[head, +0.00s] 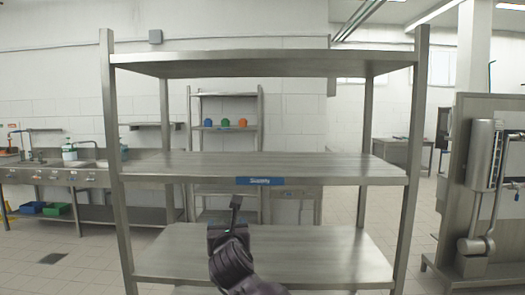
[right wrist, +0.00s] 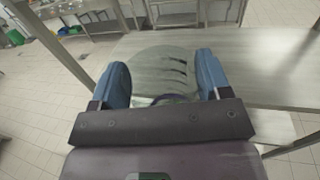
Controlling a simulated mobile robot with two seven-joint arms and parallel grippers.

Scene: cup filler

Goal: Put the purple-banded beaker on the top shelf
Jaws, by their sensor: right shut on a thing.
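The beaker (right wrist: 163,72) is clear, with dark marks on its side and a strip of its purple band (right wrist: 168,98) near my gripper's palm. My right gripper (right wrist: 165,85) is shut on it, with one blue finger on each side. In the head view my right gripper (head: 228,225) is in front of the rack, lower than the middle shelf; the beaker cannot be made out there. The top shelf (head: 265,60) of the metal rack is high above the gripper, and no object shows on it. My left gripper is not in view.
The rack's middle shelf (head: 260,165) has a blue label (head: 260,181) on its front edge and is bare. The lower shelf (head: 320,255) is also bare. Metal posts (head: 117,170) stand at the rack's corners. A steel unit with pipes (head: 485,180) stands at right.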

